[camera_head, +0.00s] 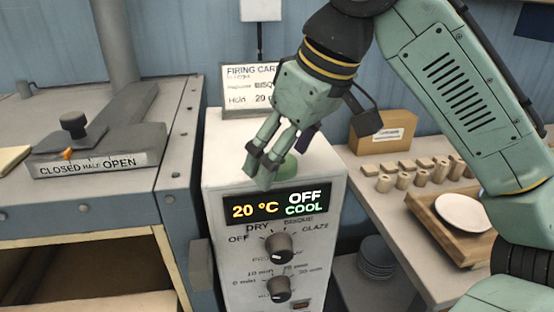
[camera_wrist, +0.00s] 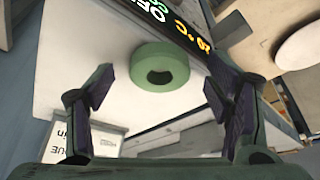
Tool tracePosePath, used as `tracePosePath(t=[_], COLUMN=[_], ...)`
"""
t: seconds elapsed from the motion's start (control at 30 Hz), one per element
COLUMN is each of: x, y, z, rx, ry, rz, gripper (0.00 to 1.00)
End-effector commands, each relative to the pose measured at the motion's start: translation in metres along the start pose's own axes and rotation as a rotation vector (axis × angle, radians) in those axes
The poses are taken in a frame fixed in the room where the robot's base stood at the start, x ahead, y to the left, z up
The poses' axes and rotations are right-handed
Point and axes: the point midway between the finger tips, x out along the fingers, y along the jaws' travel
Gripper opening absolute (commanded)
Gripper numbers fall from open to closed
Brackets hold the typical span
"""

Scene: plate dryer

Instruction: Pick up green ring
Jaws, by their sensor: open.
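The green ring (camera_wrist: 160,51) lies on the white top of the control box, close behind its display, and its round hole shows in the wrist view. In the head view the ring (camera_head: 284,168) is partly hidden behind my gripper's fingers. My gripper (camera_head: 262,170) reaches down over the box top. In the wrist view my gripper (camera_wrist: 160,95) is open, with one dark-padded finger at each side and the ring beyond the gap between them. I see no finger touching the ring; in the head view the exact distance cannot be told.
The control box (camera_head: 225,150) has a lit display (camera_head: 275,207) and two knobs below. A firing card (camera_head: 240,88) stands at its back. Left is a kiln with a damper lever (camera_head: 75,125). Right is a bench with a cardboard box (camera_head: 385,132), several small cylinders and a plate (camera_head: 462,213).

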Motion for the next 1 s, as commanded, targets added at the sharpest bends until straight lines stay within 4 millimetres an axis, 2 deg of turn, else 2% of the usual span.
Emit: tracePosePath(t=[0.23,1.0], x=[0.0015,0.0010], y=[0.0002,0.0001], z=[0.0000,0.0000], rx=[0.000,0.000], ry=[0.001,0.001], rz=[0.000,0.000], gripper=[0.71,0.22])
